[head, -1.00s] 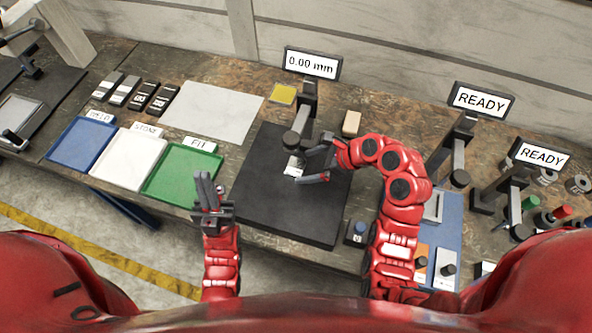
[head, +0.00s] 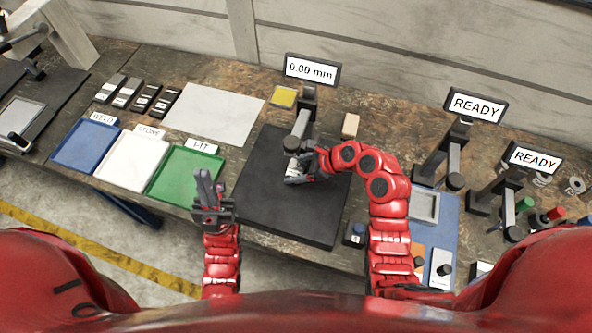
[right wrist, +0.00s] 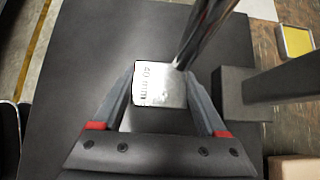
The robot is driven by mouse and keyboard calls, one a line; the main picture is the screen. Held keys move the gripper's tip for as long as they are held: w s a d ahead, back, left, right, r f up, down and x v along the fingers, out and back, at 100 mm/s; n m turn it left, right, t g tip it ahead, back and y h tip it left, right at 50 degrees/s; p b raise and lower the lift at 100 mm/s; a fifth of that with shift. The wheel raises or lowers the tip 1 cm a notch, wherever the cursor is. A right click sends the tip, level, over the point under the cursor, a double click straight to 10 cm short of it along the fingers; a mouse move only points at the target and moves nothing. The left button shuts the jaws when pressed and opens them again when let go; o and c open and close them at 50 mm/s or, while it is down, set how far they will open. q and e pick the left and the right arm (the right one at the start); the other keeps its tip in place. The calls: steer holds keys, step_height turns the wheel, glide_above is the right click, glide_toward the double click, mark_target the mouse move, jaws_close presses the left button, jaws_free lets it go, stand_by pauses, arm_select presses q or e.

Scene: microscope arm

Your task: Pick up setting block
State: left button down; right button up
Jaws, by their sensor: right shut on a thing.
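The setting block is a pale metal block marked "40 mm" (right wrist: 155,84) in the right wrist view. It sits between the two fingers of my right gripper (right wrist: 165,100), which is shut on it. In the head view my right gripper (head: 303,172) is at the black plate (head: 285,215), just under the measuring stand (head: 301,130), and mostly hides the block. The stand's round probe reaches the block's top edge in the wrist view; I cannot tell whether they touch. My left gripper (head: 209,185) is beside the green tray, off the plate's left edge, holding nothing visible; its finger gap is unclear.
The stand's display (head: 312,69) reads 0.00 mm. A tan block (head: 350,125) and a yellow pad (head: 284,96) lie near the stand. Blue, white and green trays (head: 186,174) line the left. Two stands with READY displays (head: 474,105) are at right.

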jaws_close()
steer(key=shift+r, duration=0.1)
